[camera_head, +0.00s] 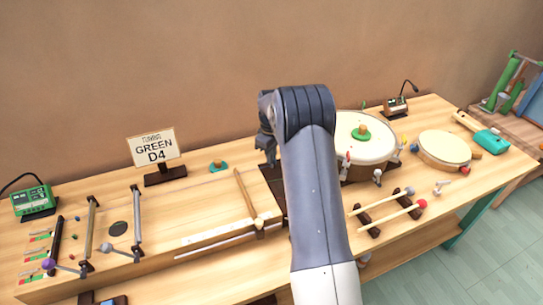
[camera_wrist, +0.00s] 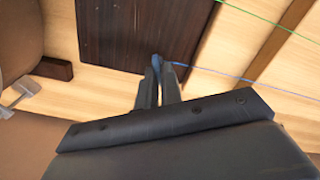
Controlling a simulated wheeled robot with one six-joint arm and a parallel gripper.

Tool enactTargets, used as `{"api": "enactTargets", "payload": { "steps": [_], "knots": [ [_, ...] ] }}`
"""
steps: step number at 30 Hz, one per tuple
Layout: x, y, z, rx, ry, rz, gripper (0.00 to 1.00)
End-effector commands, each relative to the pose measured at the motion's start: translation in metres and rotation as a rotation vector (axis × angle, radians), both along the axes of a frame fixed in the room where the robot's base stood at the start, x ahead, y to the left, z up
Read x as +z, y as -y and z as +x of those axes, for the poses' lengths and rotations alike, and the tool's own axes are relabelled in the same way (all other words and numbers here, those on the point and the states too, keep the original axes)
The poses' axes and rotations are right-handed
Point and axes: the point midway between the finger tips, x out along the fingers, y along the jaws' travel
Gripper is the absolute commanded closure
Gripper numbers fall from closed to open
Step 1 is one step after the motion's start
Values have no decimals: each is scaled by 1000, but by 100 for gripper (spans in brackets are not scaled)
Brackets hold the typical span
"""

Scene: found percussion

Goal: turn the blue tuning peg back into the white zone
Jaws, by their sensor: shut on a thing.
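My gripper (camera_wrist: 158,85) points at a dark brown board (camera_wrist: 110,35) in the wrist view, with its two fingers close together. A small blue peg (camera_wrist: 156,61) shows between the fingertips, and the gripper is shut on it. A thin blue string (camera_wrist: 230,76) runs from there to the right. In the head view my gripper (camera_head: 268,155) is at the dark end of the wooden string board, partly behind my arm. The peg is hidden there. I cannot make out a white zone beside the peg in either view.
A green string (camera_wrist: 270,22) crosses the upper right of the wrist view. A sign (camera_head: 156,148) reads "GREEN D4". A large drum (camera_head: 372,145) stands close right of my arm, with mallets (camera_head: 405,221) in front.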

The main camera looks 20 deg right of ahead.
Motion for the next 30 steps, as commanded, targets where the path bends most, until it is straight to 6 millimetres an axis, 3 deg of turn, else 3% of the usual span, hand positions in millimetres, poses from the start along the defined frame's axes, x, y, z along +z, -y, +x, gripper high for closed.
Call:
{"api": "enactTargets", "payload": {
  "steps": [15,30],
  "knots": [
    [1,-1,0,415,3,0,100],
    [2,-1,0,551,4,-1,100]
  ]
}}
